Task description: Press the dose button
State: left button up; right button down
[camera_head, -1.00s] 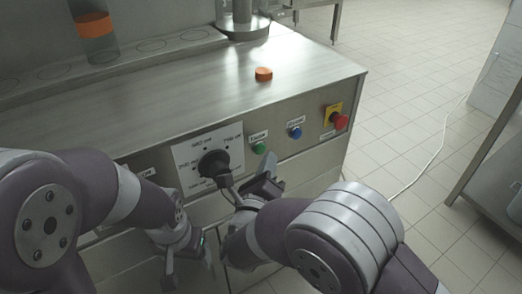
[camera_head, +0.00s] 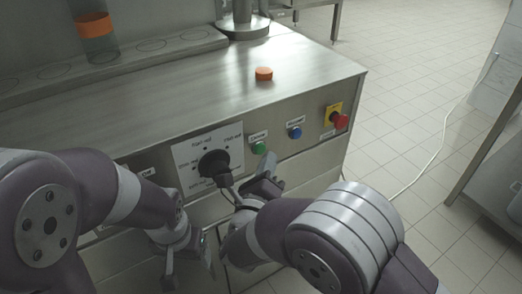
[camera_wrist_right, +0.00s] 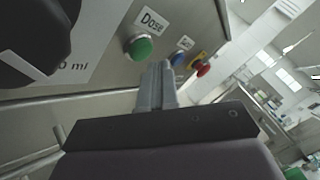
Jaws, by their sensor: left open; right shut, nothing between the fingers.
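The green dose button (camera_head: 258,148) is on the machine's front panel, just right of the black dial. In the right wrist view the green button (camera_wrist_right: 140,46) sits under a "Dose" label. My right gripper (camera_head: 268,172) is shut and empty, just below and in front of the button. In the right wrist view its closed fingertips (camera_wrist_right: 160,66) lie a little right of and below the button. Contact cannot be seen. My left gripper (camera_head: 187,262) is open and empty, low in front of the machine, left of the right gripper.
A black dial (camera_head: 213,165) on a white plate is left of the button. A blue button (camera_head: 295,132) and a red emergency stop (camera_head: 340,121) are to its right. An orange cap (camera_head: 264,74) lies on the steel top. A clear container with an orange band (camera_head: 95,26) stands at back left.

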jog(key=shift+w+a+b, duration=0.25)
jog(key=shift+w+b, duration=0.1)
jog(key=shift+w+a, duration=0.15)
jog(key=shift+w, duration=0.05)
dwell(0.4)
jog(key=shift+s+d+b, duration=0.4)
jog(key=shift+s+b, duration=0.1)
jog(key=shift+s, duration=0.05)
jog(key=s+d+b, duration=0.1)
jog(key=s+d, duration=0.2)
jog(key=s, duration=0.2)
jog(key=shift+d, duration=0.3)
